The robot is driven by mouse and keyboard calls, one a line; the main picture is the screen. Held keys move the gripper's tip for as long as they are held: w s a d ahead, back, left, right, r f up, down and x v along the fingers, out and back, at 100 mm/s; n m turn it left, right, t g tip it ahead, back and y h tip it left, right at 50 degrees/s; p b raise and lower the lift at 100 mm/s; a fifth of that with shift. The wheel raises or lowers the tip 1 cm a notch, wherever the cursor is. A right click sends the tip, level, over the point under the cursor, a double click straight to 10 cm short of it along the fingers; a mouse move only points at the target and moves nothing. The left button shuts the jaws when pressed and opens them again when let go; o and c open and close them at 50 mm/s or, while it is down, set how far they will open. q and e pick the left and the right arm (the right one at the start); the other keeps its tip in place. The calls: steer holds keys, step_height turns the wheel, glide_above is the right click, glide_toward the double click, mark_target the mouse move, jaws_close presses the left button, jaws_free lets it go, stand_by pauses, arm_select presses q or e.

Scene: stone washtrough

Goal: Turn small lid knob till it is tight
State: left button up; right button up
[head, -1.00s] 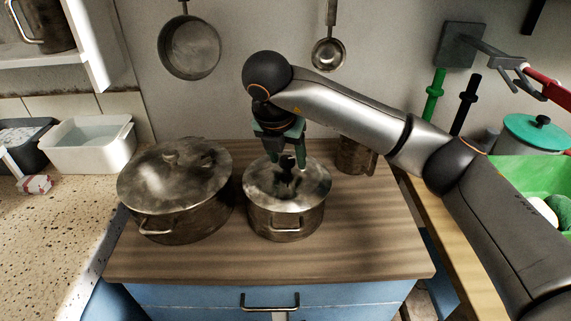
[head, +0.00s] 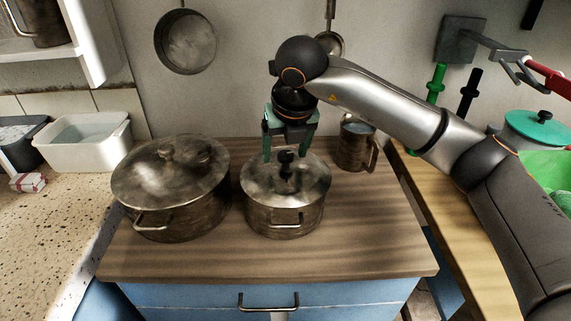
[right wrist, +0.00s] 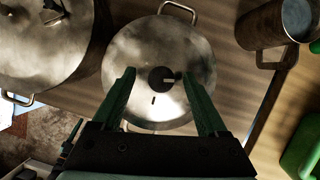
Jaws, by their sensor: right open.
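The small pot (head: 284,218) stands on the wooden counter with its metal lid (head: 258,180) on top. The lid's small black knob (head: 286,160) stands upright at its centre. In the right wrist view the knob (right wrist: 158,78) carries a pale mark pointing right; a short dark mark lies below it on the lid. My right gripper (head: 286,152) is open and empty above the lid. In the right wrist view its fingers (right wrist: 160,76) lie on either side of the knob, apart from it. My left gripper is out of view.
A larger lidded pot (head: 172,185) stands close on the left. A metal mug (head: 354,147) stands behind right. A pan (head: 186,42) and a ladle (head: 329,43) hang on the wall behind. The counter (head: 215,262) is clear in front.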

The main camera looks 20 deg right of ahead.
steer(key=n, duration=0.2)
steer(key=n+y, duration=0.1)
steer(key=shift+f+n+y, duration=0.2)
steer(key=shift+n+y, duration=0.1)
steer(key=shift+n, duration=0.1)
arm_select(q)
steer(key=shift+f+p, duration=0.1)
steer(key=shift+p, duration=0.5)
arm_select(e)
steer(key=n, duration=0.2)
steer(key=n+g+y, duration=0.1)
steer(key=n, duration=0.2)
steer(key=shift+n+y, duration=0.3)
